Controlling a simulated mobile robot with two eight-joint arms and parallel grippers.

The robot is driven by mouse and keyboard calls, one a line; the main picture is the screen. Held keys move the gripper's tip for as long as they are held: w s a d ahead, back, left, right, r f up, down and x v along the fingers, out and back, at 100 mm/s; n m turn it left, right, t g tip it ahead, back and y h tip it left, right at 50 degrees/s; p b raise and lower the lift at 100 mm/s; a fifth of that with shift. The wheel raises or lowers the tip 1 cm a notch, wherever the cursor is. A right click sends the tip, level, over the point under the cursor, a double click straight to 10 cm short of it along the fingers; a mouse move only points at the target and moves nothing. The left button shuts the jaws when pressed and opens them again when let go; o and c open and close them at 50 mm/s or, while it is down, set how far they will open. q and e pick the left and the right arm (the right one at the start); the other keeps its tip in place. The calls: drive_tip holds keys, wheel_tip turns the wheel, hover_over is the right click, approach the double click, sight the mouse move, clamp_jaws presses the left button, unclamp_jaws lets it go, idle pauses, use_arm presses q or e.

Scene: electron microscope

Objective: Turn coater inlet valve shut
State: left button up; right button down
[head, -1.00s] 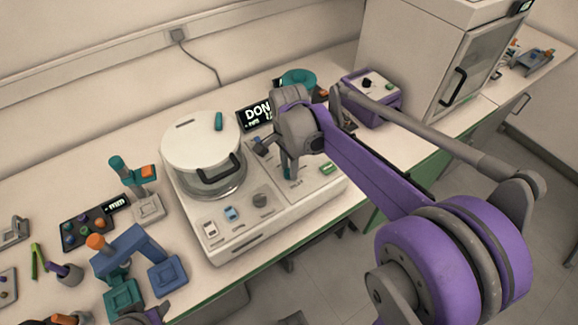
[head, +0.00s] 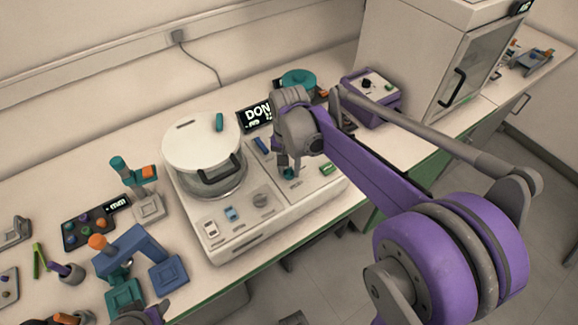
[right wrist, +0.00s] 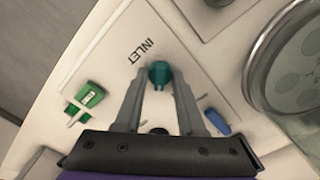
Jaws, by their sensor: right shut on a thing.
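The coater (head: 222,240) is a white bench unit with a round, white-lidded chamber (head: 200,145) on its left. The inlet valve is a small teal knob (right wrist: 159,75) beside the printed word INLET in the right wrist view. In the head view the knob (head: 288,173) is partly hidden by my right gripper (head: 287,168), which points down at it. In the right wrist view the fingertips of my right gripper (right wrist: 159,80) are shut on the knob, one on each side. Only a bit of what seems my left arm shows at the bottom edge.
A blue lever (head: 261,146) and a green switch (head: 327,169) sit close to the valve. A display (head: 255,115) stands behind the coater, and a purple box (head: 370,88) is behind to the right. A blue stand (head: 130,250) and small tools lie left.

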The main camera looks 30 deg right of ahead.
sight(289, 170)
drive_tip(key=n, duration=0.4)
drive_tip(key=shift+n, duration=0.3)
drive_tip(key=n, duration=0.4)
drive_tip(key=shift+n, duration=0.4)
drive_tip(key=c, duration=0.5)
unclamp_jaws()
drive_tip(key=shift+r, duration=0.1)
wheel_tip(289, 170, up, 11)
drive_tip(key=p, duration=0.1)
idle(0.3)
